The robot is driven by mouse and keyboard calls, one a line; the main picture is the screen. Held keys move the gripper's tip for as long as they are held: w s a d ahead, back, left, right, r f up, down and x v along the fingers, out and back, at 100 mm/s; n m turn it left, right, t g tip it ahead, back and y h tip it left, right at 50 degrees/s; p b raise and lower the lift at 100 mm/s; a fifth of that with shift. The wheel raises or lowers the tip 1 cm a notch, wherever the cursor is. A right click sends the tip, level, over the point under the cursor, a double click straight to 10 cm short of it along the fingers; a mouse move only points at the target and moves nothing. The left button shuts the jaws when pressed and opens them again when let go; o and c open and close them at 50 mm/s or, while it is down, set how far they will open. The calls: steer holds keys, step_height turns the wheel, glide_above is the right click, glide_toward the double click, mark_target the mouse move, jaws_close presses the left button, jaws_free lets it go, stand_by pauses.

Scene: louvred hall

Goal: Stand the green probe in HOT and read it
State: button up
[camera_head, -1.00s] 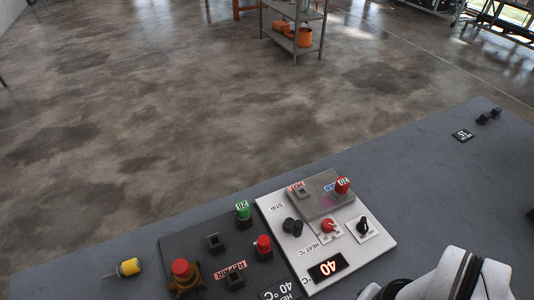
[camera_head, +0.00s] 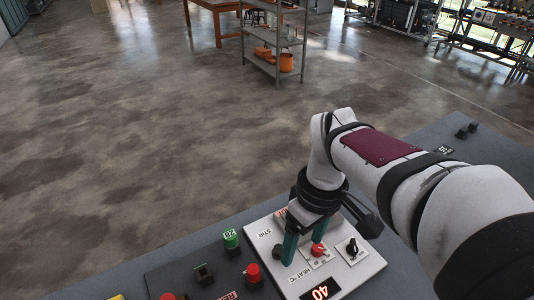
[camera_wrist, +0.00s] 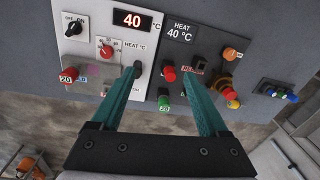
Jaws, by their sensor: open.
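The green probe (camera_head: 231,238), labelled 28, stands in the dark board left of the white panel (camera_head: 362,263). It also shows in the wrist view (camera_wrist: 164,104), between my two fingers in the picture. My gripper (camera_wrist: 168,70) has teal fingers spread apart, with nothing held. In the head view it hangs over the white panel, apart from the probe and to its right. The HOT sign (camera_head: 281,213) shows only partly behind my gripper, and the HOT place is hidden there. The white panel's display (camera_wrist: 132,19) reads 40.
A red probe labelled 20 (camera_wrist: 68,75) stands on the white panel near the red dial (camera_wrist: 106,50) and black ON/OFF knob (camera_wrist: 73,27). A HEAT 40 °C sign (camera_wrist: 181,31) and several red-topped parts are on the dark board. A yellow-handled tool sits at the table's left.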

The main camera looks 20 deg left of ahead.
steer(key=w+a+f+n, duration=0.3)
steer(key=w+a+n, duration=0.2)
steer(key=a+n, duration=0.25)
steer(key=n, duration=0.9)
glide_above(230, 234)
steer(key=shift+m+h, duration=0.25)
steer(key=shift+h, duration=0.15)
step_height(230, 234, down, 5)
steer(key=shift+s+d+f, duration=0.1)
step_height(230, 234, down, 10)
steer(key=shift+f, duration=0.1)
jaws_close()
